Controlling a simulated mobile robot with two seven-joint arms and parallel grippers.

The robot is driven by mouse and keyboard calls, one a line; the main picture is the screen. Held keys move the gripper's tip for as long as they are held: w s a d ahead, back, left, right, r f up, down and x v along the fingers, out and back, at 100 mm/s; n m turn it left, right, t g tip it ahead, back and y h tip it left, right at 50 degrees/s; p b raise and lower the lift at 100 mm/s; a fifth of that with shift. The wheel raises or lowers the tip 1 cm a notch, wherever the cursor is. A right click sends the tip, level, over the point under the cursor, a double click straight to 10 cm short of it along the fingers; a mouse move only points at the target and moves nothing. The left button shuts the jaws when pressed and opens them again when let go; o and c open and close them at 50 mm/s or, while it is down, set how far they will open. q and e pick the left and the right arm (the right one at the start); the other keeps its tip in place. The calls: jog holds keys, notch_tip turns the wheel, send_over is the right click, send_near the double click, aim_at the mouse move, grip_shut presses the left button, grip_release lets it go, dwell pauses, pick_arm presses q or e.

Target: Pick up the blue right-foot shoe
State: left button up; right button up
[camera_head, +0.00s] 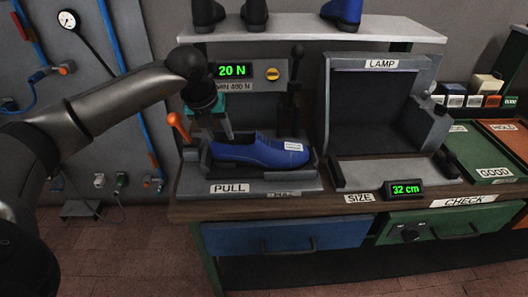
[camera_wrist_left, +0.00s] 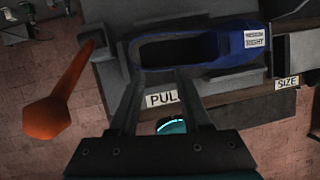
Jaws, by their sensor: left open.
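The blue shoe (camera_head: 258,151) lies in the cradle of the pull press, its toe pointing right in the head view. A white label on it reads "RIGHT" in the left wrist view (camera_wrist_left: 205,48). My left gripper (camera_head: 228,137) points down at the shoe's heel end. My right gripper is not in view.
An orange-knobbed lever (camera_head: 179,127) stands left of the cradle, close to my left gripper. The press display (camera_head: 232,71) reads 20 N. A lamp box (camera_head: 381,110) stands to the right. Dark shoes and a blue shoe (camera_head: 342,12) sit on the shelf (camera_head: 300,27) above.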

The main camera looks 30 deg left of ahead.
pick_arm(q)
jog(key=a, duration=0.1)
jog(key=a+y, duration=0.1)
jog(key=a, duration=0.1)
jog(key=shift+s+a+r+n+g, duration=0.2)
jog(key=shift+a+n+g, duration=0.1)
jog(key=shift+n, duration=0.1)
jog(key=x, duration=0.6)
jog(key=shift+w+f, duration=0.3)
jog(key=shift+c, duration=0.2)
grip_shut()
jog(key=shift+r, duration=0.1)
dwell(0.5)
